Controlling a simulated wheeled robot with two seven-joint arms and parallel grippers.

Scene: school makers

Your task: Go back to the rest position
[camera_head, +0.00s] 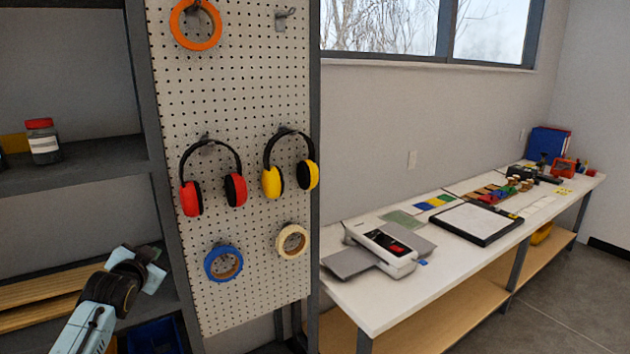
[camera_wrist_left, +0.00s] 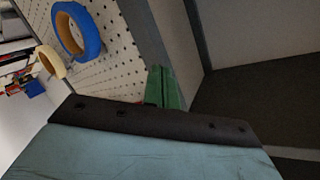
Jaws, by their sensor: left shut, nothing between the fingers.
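My left arm comes in from the lower left in the head view, and my left gripper (camera_head: 150,268) is in front of the dark shelf, left of the pegboard (camera_head: 235,290). In the left wrist view the green fingers of the left gripper (camera_wrist_left: 163,88) are together, with nothing seen between them. The gripper is apart from the blue tape roll (camera_head: 223,263), which also shows in the wrist view (camera_wrist_left: 77,32). My right gripper is not in view.
Red earmuffs (camera_head: 192,198), yellow earmuffs (camera_head: 272,182), an orange ring (camera_head: 196,42) and a cream tape roll (camera_head: 292,241) hang on the pegboard. Wooden boards (camera_head: 40,290) lie on the left shelf. A white workbench (camera_head: 362,305) with a laminator-like machine (camera_head: 385,250) stands right.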

